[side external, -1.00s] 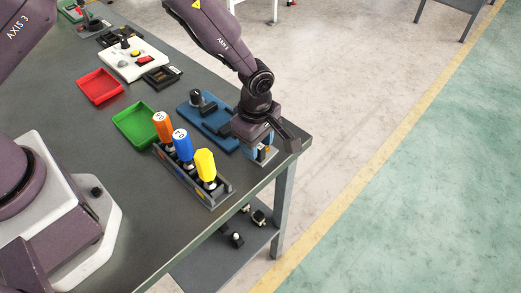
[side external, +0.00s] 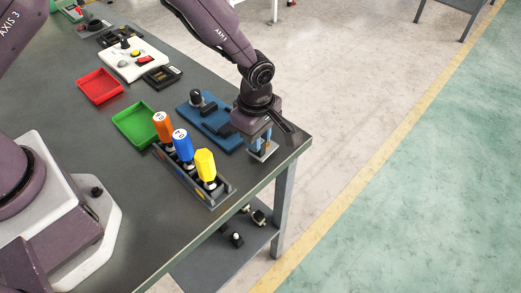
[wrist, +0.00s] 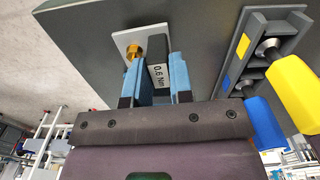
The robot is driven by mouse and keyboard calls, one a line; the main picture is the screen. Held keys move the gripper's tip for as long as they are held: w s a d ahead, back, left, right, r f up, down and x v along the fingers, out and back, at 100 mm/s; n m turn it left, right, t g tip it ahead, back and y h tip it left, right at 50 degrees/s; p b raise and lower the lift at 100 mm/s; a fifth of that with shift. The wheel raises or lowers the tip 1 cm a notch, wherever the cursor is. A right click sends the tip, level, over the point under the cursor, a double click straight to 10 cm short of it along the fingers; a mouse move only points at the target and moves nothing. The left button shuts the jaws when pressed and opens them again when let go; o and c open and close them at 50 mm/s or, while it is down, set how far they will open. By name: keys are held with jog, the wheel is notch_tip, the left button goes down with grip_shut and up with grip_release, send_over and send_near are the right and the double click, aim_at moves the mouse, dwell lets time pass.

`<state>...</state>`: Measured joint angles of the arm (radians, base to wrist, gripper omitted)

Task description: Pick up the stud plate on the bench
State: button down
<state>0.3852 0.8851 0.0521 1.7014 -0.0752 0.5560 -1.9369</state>
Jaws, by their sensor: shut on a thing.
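The stud plate (wrist: 125,38) is a small pale plate with a brass stud and a dark upright block labelled "0.6 Nm". In the side view the plate (side external: 264,156) is near the bench's right corner, below my gripper (side external: 262,143). My gripper points down, and in the wrist view its two blue fingers (wrist: 157,70) are on either side of the dark block, shut on it. The brass stud is beside the left finger. I cannot tell whether the plate touches the bench. The fingers hide part of it.
A rack (side external: 222,197) holding orange, blue and yellow-handled tools stands left of my gripper. A blue fixture (side external: 222,143) is close behind it. Green (side external: 135,123) and red (side external: 100,87) trays lie further left. The bench edge is close on the right.

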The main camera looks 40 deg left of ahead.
jog(key=shift+r, duration=2.45)
